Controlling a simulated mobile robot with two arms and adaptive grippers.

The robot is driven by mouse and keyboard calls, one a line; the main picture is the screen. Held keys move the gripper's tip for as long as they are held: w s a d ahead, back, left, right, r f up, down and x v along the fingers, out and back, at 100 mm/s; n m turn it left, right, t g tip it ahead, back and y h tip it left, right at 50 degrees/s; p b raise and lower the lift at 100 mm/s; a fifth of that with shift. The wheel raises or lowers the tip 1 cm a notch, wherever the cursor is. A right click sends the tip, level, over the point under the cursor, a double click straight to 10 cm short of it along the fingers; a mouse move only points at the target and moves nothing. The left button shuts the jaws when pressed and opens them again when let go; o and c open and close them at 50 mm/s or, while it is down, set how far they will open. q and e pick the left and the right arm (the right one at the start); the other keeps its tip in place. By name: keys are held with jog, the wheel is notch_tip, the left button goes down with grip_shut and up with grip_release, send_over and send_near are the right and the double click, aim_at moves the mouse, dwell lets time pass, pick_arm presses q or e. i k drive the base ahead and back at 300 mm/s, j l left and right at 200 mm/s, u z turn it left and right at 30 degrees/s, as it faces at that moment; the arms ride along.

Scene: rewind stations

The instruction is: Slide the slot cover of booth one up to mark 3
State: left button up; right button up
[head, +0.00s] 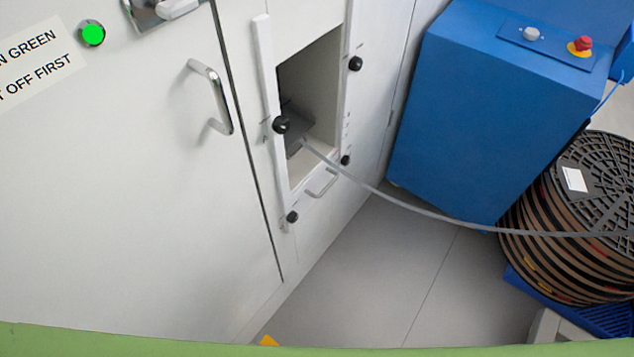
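The slot cover (311,199) is a pale panel with a silver bar handle (322,183), low between two white upright rails (267,80). Above it is an open rectangular slot (322,80) in the white booth wall. Black knobs (355,63) sit along both rails, with small marks beside them too small to read. A grey cable or strip (400,205) runs out of the slot over the cover's top edge region. Neither of my grippers is in view.
Left of the slot is a white door with a bar handle (214,98) and a green lamp (92,33). A blue cabinet (490,110) with a red button (581,45) and a large reel (570,235) stand at right. Grey floor (380,270) between is clear, crossed above by the cable.

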aim_at(316, 185)
jog(key=u, duration=0.5)
jog(key=l+u, duration=0.15)
jog(key=u, duration=0.35)
jog(key=i+l+u, duration=0.1)
jog(key=u, duration=0.45)
jog(key=l+u, duration=0.1)
jog(key=u, duration=0.9)
jog(key=l+u, duration=0.15)
jog(key=u, duration=0.35)
jog(key=k+u, duration=0.1)
jog(key=u, duration=0.4)
jog(key=l+u, duration=0.1)
jog(key=u, duration=0.45)
jog(key=z, duration=0.4)
jog(key=k+l+z, duration=0.1)
jog(key=z, duration=0.75)
jog(key=l+z, duration=0.15)
jog(key=z, duration=0.25)
jog(key=l+z, duration=0.1)
jog(key=z, duration=0.35)
jog(key=l+z, duration=0.1)
jog(key=z, duration=0.3)
jog(key=k+l, duration=0.05)
